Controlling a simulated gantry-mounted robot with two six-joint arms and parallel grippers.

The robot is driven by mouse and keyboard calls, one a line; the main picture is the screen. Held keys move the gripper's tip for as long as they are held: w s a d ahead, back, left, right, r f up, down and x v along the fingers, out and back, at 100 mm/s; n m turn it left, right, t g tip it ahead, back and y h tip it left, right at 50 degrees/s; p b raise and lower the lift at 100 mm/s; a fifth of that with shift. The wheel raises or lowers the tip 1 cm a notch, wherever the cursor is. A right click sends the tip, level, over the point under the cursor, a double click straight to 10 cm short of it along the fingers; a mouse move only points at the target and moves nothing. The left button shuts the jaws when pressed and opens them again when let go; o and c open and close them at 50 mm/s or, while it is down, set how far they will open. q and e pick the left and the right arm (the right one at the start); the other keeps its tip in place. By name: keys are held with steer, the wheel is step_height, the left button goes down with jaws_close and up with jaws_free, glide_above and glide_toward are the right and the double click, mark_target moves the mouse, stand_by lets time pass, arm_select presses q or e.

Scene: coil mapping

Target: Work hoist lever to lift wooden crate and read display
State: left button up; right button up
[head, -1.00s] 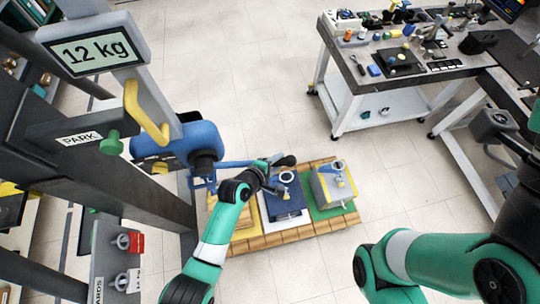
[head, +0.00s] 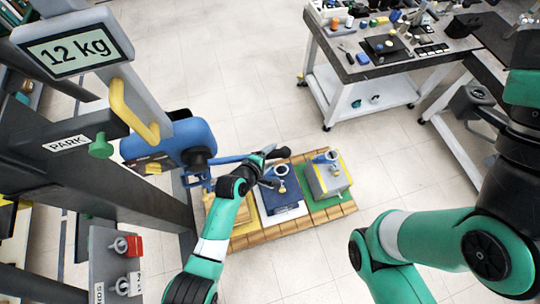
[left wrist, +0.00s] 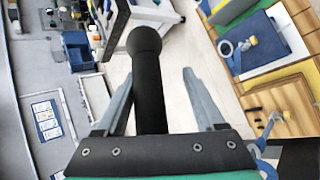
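The display (head: 72,48) at the upper left reads 12 kg. The blue hoist (head: 180,143) carries a lever (head: 226,160) that reaches right to a black grip. My left gripper (head: 272,168) is at the grip end. In the left wrist view the black grip (left wrist: 148,85) lies between the two finger pads, with gaps on both sides, so the gripper is open around it. The wooden crate (left wrist: 285,108) shows at the right of that view; in the head view my left arm largely hides it. My right arm shows in the head view, but its gripper does not.
The wooden pallet (head: 270,233) bears coloured pads, a blue box (head: 280,190) and a grey box (head: 326,180). A PARK sign and green knob (head: 101,149) are on the left post; a red switch (head: 134,246) is below. A cluttered workbench (head: 370,66) stands upper right. Floor between is clear.

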mark_target(244, 158)
arm_select(q)
steer(key=shift+s+a+r+p, duration=0.15)
steer(key=shift+s+r+p, duration=0.05)
steer(key=shift+r+p, duration=0.1)
steer(key=p+v, duration=0.6)
steer(key=v, duration=0.5)
steer(key=shift+f, duration=0.1)
